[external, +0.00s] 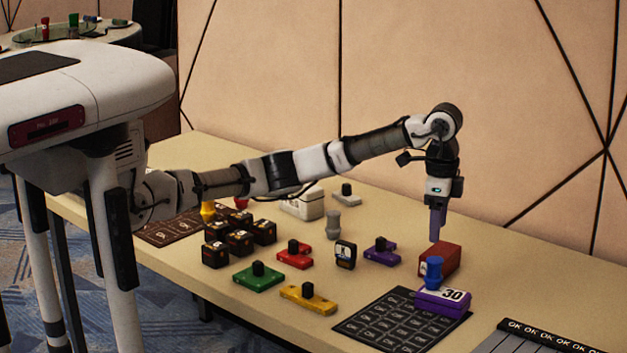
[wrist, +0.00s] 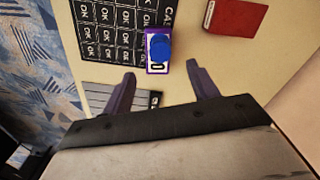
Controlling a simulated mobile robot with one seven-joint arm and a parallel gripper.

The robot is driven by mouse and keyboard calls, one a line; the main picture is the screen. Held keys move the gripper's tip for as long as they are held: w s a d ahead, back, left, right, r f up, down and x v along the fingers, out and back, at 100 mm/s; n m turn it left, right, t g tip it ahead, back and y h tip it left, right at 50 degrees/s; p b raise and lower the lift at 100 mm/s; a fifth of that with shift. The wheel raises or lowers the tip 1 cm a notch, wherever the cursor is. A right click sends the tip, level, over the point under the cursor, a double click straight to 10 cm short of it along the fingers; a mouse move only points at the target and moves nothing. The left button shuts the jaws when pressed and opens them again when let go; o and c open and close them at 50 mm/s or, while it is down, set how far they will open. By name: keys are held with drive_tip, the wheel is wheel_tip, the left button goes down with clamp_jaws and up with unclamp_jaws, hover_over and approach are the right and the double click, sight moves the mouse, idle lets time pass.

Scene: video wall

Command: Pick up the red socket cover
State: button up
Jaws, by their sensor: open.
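My gripper (external: 435,236) is open and empty, pointing down at the right part of the table. Its two purple fingers also show in the wrist view (wrist: 160,82), spread apart with nothing between them. A red low bar with a black knob (external: 294,254) lies mid-table, left of my gripper and well apart from it. A red block (external: 443,257) lies close to my fingertips in the external view; in the wrist view it (wrist: 236,17) is at the upper right, outside the fingers. I cannot tell by look alone which red thing is the socket cover.
Green (external: 258,277), yellow (external: 309,298) and purple (external: 382,251) knobbed bars and several black cubes (external: 240,242) crowd mid-table. A wall (external: 480,100) stands behind.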

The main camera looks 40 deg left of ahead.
drive_tip(key=w+a+f+n+t+b, duration=0.15)
drive_tip(key=w+a+n, duration=0.3)
drive_tip(key=a, duration=0.75)
drive_tip(key=w+a+n+b, duration=0.2)
drive_tip(key=w+a+n, duration=0.25)
drive_tip(key=a, duration=0.75)
drive_tip(key=w+a+n+b, duration=0.2)
drive_tip(key=w+a+n, duration=0.25)
drive_tip(key=a, duration=0.75)
drive_tip(key=s+a+n+y+b, duration=0.1)
drive_tip(key=s+a+n, duration=0.3)
drive_tip(key=a, duration=1)
drive_tip(key=s+a+n+y+b, duration=0.15)
drive_tip(key=a+n, duration=0.45)
drive_tip(key=a, duration=0.9)
drive_tip(key=shift+t, duration=0.35)
drive_tip(key=b+x, duration=0.1)
drive_tip(key=x, duration=0.7)
drive_tip(key=shift+w, duration=0.1)
drive_tip(key=shift+s+d+p+x, duration=0.15)
drive_tip(key=shift+x, duration=1.4)
drive_tip(key=shift+s+d+p+x, duration=0.15)
drive_tip(key=shift+x, duration=1.35)
drive_tip(key=shift+f, duration=0.1)
drive_tip(key=shift+c, duration=0.3)
